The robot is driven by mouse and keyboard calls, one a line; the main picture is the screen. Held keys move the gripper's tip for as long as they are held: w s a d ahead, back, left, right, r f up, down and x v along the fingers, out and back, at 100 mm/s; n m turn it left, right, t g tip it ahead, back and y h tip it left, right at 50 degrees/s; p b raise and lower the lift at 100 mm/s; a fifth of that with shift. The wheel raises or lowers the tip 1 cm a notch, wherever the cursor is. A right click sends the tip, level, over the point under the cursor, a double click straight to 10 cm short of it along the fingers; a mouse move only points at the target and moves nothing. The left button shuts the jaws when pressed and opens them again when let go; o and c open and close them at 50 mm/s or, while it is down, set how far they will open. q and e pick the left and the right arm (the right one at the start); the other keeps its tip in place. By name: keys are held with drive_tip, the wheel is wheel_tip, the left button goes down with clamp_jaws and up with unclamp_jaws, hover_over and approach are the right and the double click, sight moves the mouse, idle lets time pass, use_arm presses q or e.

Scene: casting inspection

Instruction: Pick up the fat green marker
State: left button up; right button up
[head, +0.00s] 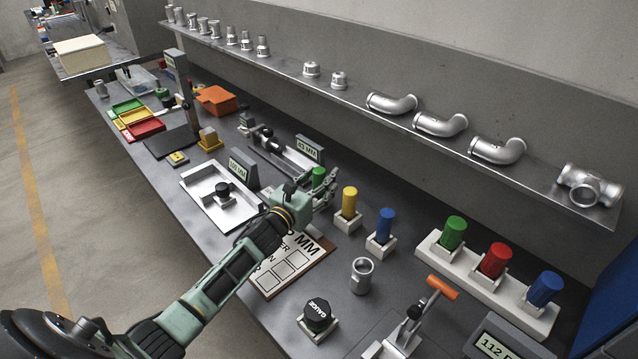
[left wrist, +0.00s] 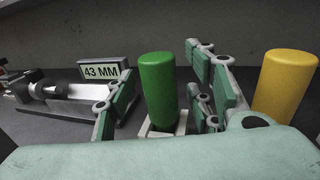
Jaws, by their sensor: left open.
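A green cylindrical marker (head: 318,177) stands upright in a small pale holder, in a row with a yellow one (head: 349,201) and a blue one (head: 386,226). My left gripper (head: 316,191) is open at this green marker. In the left wrist view the green marker (left wrist: 158,88) stands between the spread fingers (left wrist: 160,98), with its base in the holder (left wrist: 163,130); whether a finger touches it I cannot tell. Another, thicker-looking green cylinder (head: 453,233) stands in a white rack at right. My right gripper is not in view.
The yellow marker (left wrist: 284,88) is close to the right finger. A metal fixture with a 43 MM sign (left wrist: 103,70) is at left. A metal cup (head: 362,275), black gauge (head: 318,315) and orange-handled clamp (head: 440,288) stand nearer. A shelf of castings (head: 440,123) runs behind.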

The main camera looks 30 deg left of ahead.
use_arm(q)
drive_tip(key=shift+c, duration=0.5)
clamp_jaws()
drive_tip(key=shift+r, duration=0.1)
wheel_tip(320, 180, up, 10)
drive_tip(key=shift+f+p, duration=0.1)
drive_tip(key=shift+p, duration=0.25)
